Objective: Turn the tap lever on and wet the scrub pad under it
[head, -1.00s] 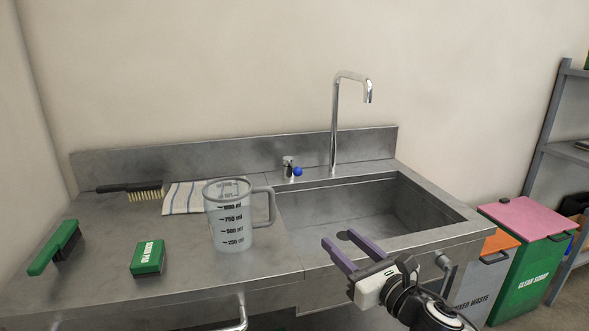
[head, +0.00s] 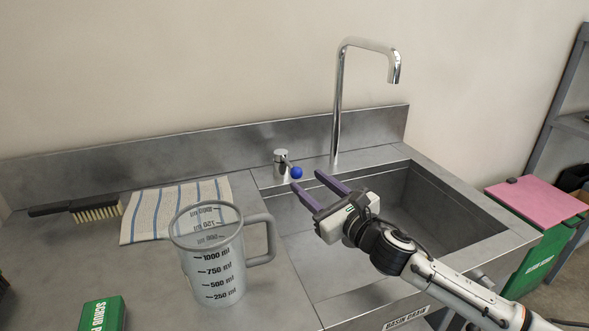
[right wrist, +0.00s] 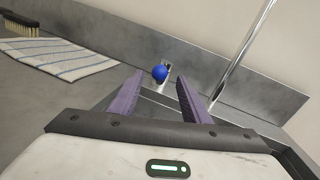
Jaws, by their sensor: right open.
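The tap (head: 340,110) is a tall chrome spout at the back of the sink. Its lever (head: 283,160) is a short chrome post with a blue knob (head: 297,173), left of the spout base. My right gripper (head: 306,184) is open and empty over the sink's back left, its purple fingers pointing at the knob. In the right wrist view the blue knob (right wrist: 160,73) shows between and beyond the fingertips, apart from them. The green scrub pad (head: 101,314) lies on the counter at the bottom left, partly cut off. My left gripper is not in view.
A clear measuring jug (head: 212,265) stands on the counter left of the sink. A striped cloth (head: 178,208) and a brush (head: 85,209) lie behind it. The sink basin (head: 430,215) looks empty.

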